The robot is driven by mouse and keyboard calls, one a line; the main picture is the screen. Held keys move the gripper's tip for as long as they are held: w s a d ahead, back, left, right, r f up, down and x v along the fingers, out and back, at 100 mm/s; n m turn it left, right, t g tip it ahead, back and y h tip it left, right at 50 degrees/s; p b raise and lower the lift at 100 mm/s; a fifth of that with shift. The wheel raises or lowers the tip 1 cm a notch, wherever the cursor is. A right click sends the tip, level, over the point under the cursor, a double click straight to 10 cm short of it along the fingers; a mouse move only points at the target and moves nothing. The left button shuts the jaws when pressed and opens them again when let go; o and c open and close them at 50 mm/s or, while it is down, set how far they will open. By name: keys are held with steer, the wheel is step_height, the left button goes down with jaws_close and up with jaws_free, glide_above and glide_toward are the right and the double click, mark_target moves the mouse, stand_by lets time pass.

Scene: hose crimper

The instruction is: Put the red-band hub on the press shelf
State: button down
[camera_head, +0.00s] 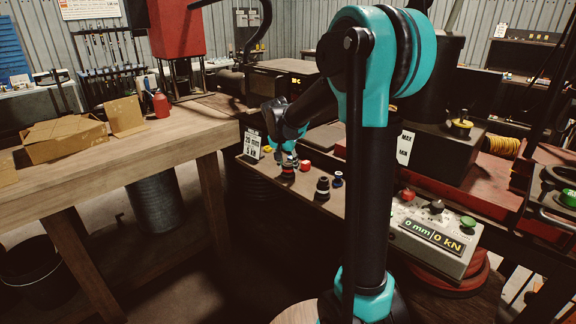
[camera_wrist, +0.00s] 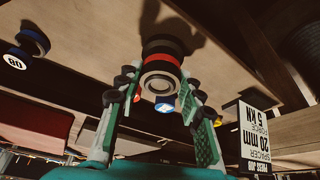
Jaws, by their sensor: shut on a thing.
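The red-band hub (camera_wrist: 160,72) is a dark, round, stepped part with a red ring and a pale hollow end. In the wrist view it sits between the fingertips of my gripper (camera_wrist: 152,90), which is shut on it. In the head view the hub (camera_head: 288,169) shows below my gripper (camera_head: 287,153), over the light press shelf (camera_head: 335,206). I cannot tell whether it touches the shelf. The shelf surface also fills the upper wrist view (camera_wrist: 80,50). The arm hides part of the shelf in the head view.
A black hub (camera_head: 322,189), a blue-band part (camera_head: 337,180) and a red part (camera_head: 305,166) stand close right of the held hub. A spacer and force card (camera_head: 253,144) stands at the shelf's left end. The control box (camera_head: 435,238) lies right; the wooden workbench (camera_head: 150,146) is left.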

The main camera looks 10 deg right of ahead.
steer(key=shift+f, duration=0.15)
steer(key=c, duration=1)
jaws_free()
steer(key=shift+f, duration=0.1)
steer(key=v, duration=1.2)
steer(key=shift+a, duration=0.1)
